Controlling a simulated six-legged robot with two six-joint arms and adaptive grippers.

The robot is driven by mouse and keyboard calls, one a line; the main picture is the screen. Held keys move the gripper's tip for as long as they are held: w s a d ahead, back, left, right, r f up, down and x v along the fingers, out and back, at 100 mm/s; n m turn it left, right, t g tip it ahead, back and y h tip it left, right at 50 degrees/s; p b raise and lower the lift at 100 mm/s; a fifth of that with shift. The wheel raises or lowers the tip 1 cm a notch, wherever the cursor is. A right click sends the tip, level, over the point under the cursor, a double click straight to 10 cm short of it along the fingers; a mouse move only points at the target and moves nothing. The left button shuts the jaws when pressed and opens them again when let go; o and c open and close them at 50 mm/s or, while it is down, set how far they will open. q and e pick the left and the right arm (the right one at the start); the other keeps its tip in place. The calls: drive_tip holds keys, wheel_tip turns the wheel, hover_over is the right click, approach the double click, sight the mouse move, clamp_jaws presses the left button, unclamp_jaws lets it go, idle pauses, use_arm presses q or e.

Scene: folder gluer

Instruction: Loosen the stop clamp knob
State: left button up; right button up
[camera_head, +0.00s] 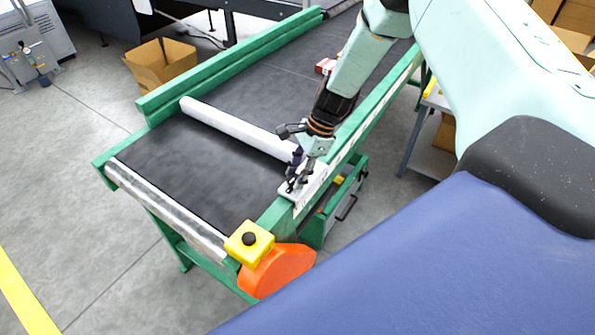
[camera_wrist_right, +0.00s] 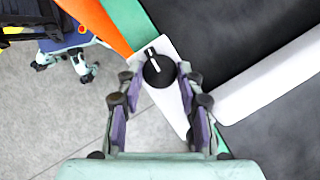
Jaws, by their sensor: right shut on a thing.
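The stop clamp knob (camera_wrist_right: 158,70) is round and black with a white pointer line, on a white plate (camera_wrist_right: 172,110) at the conveyor's side rail. My right gripper (camera_wrist_right: 158,77) has its fingertips on both sides of the knob and is shut on it. In the head view my right gripper (camera_head: 298,182) points down at the white plate (camera_head: 319,182) on the near green rail, and it hides the knob there. A white stop bar (camera_head: 238,129) lies across the dark belt and also shows in the wrist view (camera_wrist_right: 268,82). My left gripper is out of view.
The belt (camera_head: 200,155) is clear in front of the bar. A yellow box with a black button (camera_head: 249,242) and an orange guard (camera_head: 277,270) are at the near corner. A small red-and-white item (camera_head: 325,66) lies on the far belt. An open carton (camera_head: 160,66) stands behind.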

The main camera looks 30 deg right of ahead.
drive_tip(key=n, duration=0.1)
drive_tip(key=n+g+b, duration=0.1)
drive_tip(key=n, duration=0.1)
drive_tip(key=shift+w+f, duration=0.1)
drive_tip(key=shift+w, duration=0.1)
drive_tip(key=n+g+b, duration=0.1)
drive_tip(key=n, duration=0.3)
drive_tip(key=shift+w+g+b, duration=0.15)
drive_tip(key=shift+g+b, duration=0.25)
drive_tip(key=n+b, duration=0.1)
drive_tip(key=n, duration=0.1)
drive_tip(key=n+g+h+b, duration=0.1)
drive_tip(key=n, duration=0.2)
drive_tip(key=shift+a+n+g+h, duration=0.15)
drive_tip(key=shift+n+g+h, duration=0.15)
drive_tip(key=shift+w, duration=0.1)
drive_tip(key=o, duration=1.2)
drive_tip(key=shift+c, duration=0.2)
drive_tip(key=v, duration=1.2)
